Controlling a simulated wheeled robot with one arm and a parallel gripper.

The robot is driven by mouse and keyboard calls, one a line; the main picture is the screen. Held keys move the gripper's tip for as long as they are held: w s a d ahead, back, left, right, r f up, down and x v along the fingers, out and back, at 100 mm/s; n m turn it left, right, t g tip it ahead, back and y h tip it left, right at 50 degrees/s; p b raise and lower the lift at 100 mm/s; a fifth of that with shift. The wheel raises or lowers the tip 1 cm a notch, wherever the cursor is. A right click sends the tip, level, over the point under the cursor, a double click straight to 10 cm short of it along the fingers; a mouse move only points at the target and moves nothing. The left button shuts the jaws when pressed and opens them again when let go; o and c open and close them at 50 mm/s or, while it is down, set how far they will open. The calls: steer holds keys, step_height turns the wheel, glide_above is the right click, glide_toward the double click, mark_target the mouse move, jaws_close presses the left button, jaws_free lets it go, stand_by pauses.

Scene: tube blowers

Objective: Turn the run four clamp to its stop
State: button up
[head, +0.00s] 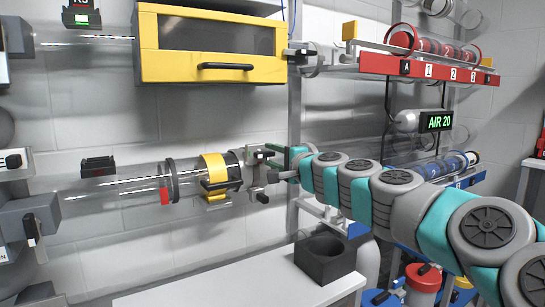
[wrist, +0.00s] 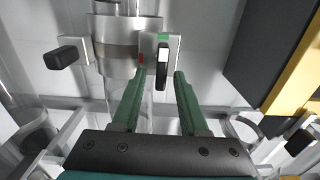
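In the wrist view, a small black clamp lever (wrist: 161,62) stands out from a pale plate with a green mark above and a red mark at lower left. My gripper (wrist: 160,74) has its two green fingers apart. The lever's lower end is between the fingertips, with a gap on each side. In the head view, my gripper (head: 274,162) is at the right end of the lower clear tube run, by the metal clamp fitting (head: 254,172). My fingers partly hide that fitting. I cannot read a run number on it.
A yellow cabinet (head: 208,65) with a black handle hangs above the run. A yellow band (head: 214,168) wraps the tube to the left. A second black knob (wrist: 61,57) is left of the lever. A black open box (head: 325,258) stands on the white bench (head: 240,282).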

steer(key=v, duration=0.7)
steer(key=shift+s+d, duration=0.25)
steer(key=shift+s, duration=0.1)
